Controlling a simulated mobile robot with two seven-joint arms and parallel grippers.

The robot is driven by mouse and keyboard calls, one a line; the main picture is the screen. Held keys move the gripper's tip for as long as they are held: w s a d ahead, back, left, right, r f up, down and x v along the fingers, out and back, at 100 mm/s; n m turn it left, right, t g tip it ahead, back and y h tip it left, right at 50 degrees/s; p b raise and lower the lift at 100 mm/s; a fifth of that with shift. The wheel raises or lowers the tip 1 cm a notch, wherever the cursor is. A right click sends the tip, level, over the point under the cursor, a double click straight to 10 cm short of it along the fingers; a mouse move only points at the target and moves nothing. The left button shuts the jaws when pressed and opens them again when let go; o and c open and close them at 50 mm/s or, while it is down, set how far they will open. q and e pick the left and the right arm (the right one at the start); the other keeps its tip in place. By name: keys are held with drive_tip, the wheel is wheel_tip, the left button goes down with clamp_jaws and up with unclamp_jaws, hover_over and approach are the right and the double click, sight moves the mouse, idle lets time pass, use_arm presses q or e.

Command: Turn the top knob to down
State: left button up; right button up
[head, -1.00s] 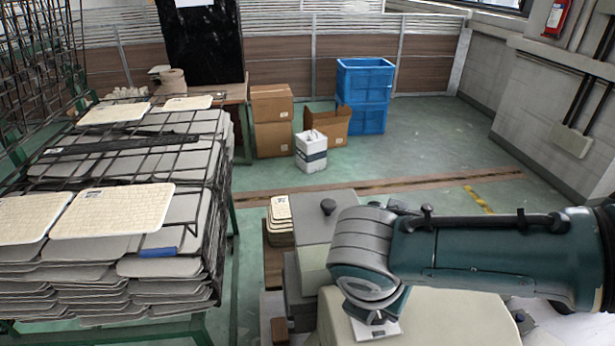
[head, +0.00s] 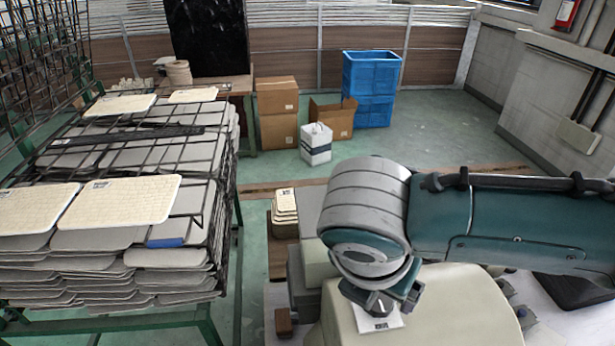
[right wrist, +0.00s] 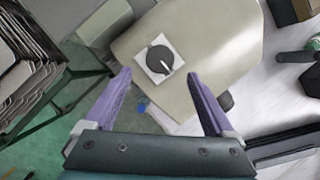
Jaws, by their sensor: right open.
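A round black knob (right wrist: 160,59) with a white pointer sits on a square white plate (right wrist: 178,47) on a beige panel (right wrist: 222,45). In the right wrist view the pointer points to the lower right. In the head view the knob (head: 379,304) and plate (head: 391,321) show partly, under my right wrist. My right gripper (right wrist: 159,74) is open, with purple fingers, one to each side of the knob in the picture. I cannot tell how far the fingertips are above the panel. My left gripper is not in view.
A rack with stacked tray panels (head: 115,203) stands at the left. A small stack of pale trays (head: 286,200) lies beyond the beige panel. Cardboard boxes (head: 277,117), a white box (head: 315,145) and blue crates (head: 371,75) stand farther back on open green floor.

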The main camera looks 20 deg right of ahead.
drive_tip(key=shift+v, duration=2)
